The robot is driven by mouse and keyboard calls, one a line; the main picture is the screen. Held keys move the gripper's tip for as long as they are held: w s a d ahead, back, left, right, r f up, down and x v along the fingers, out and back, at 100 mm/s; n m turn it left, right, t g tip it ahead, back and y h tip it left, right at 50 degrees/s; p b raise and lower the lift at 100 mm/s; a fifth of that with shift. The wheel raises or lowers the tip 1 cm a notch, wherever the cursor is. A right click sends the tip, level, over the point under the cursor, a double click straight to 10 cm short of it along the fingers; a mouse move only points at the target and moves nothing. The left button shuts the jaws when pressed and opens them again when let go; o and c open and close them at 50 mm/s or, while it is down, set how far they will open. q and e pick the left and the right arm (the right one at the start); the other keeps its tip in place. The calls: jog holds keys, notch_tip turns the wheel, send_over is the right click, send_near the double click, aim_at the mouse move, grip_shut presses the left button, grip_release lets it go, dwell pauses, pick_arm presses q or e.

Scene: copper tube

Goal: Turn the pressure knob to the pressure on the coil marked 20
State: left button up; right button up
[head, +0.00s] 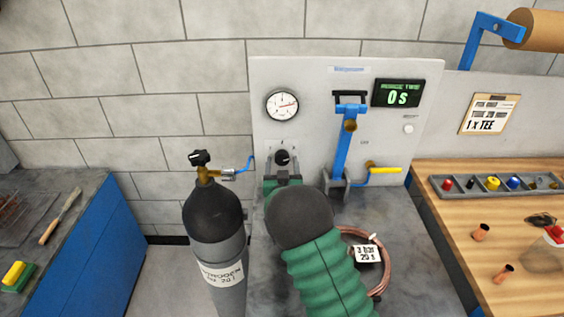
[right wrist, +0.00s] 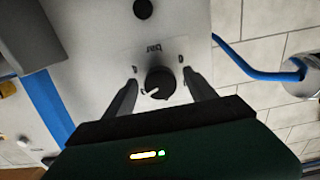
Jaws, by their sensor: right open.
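The black pressure knob (head: 282,157) sits on the grey panel below a round white gauge (head: 282,105), whose red needle points right. In the right wrist view the knob (right wrist: 160,83) shows a white pointer mark and a "bar" label above it. My right gripper (head: 281,172) is open in front of the knob. In the right wrist view its fingers (right wrist: 160,76) stand on either side of the knob, with a visible gap on each side. A copper coil (head: 379,274) lies on the bench with a white tag (head: 367,254) that seems to read 3 bar, 20 s. My arm partly hides the coil.
A dark nitrogen cylinder (head: 213,225) stands left of my right arm, with a blue hose to the panel. A blue lever (head: 343,150) and a yellow-handled valve (head: 385,170) are right of the knob. The timer (head: 397,94) shows 0 s. A wooden bench (head: 450,210) is at right.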

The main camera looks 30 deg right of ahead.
jog(key=shift+w+d, duration=0.15)
jog(key=shift+w, duration=0.1)
jog(key=shift+c, duration=0.5)
jog(key=c, duration=1.3)
jog(key=shift+s+n, duration=0.1)
jog(key=shift+n, duration=0.6)
jog(key=o, duration=1.4)
jog(key=shift+s, duration=0.1)
